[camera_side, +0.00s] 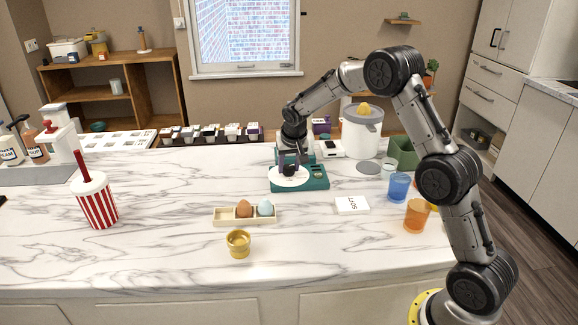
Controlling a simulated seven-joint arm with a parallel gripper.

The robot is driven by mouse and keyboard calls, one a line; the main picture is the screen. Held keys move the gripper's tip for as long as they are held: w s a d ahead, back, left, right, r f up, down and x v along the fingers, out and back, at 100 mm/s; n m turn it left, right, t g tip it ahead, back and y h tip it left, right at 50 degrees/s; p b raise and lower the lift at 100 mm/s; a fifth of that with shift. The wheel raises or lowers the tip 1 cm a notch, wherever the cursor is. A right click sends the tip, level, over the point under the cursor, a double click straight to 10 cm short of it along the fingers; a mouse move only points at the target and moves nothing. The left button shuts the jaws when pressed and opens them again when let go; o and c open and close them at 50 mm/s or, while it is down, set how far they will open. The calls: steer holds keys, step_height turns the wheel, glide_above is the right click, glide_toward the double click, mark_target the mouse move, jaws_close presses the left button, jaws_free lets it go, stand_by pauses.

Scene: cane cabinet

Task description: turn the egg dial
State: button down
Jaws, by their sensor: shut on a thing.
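A teal device (314,184) with a white round plate (285,184) stands on the marble counter, a little right of the middle. A small dark knob, which looks like the egg dial (289,171), sits above the white plate. My gripper (290,166) points down over the plate and is shut on the dial. The fingers partly hide the dial, and its markings are too small to read. A brown egg (244,208) and a pale blue egg (265,208) sit in a cream tray (230,221) in front of the device.
A gold cup (238,244) stands in front of the tray. A white card (351,204), a blue cup (398,186) and an orange cup (416,216) are to the right, near my arm. A white juicer (362,136) stands behind.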

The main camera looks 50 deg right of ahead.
steer(key=shift+n, duration=0.5)
steer(key=n+y, duration=0.1)
steer(key=n, duration=0.1)
steer(key=n+t+y, duration=0.1)
steer(key=n, duration=0.2)
steer(key=shift+d, duration=0.2)
steer(key=n+y, duration=0.1)
steer(key=n, duration=0.2)
steer(key=n+y, duration=0.1)
steer(key=n, duration=0.2)
steer(key=shift+d+y, duration=0.1)
steer(key=shift+y, duration=0.2)
steer(key=shift+c, duration=1.9)
jaws_free()
steer(key=v, duration=1.4)
steer(key=shift+w, duration=0.15)
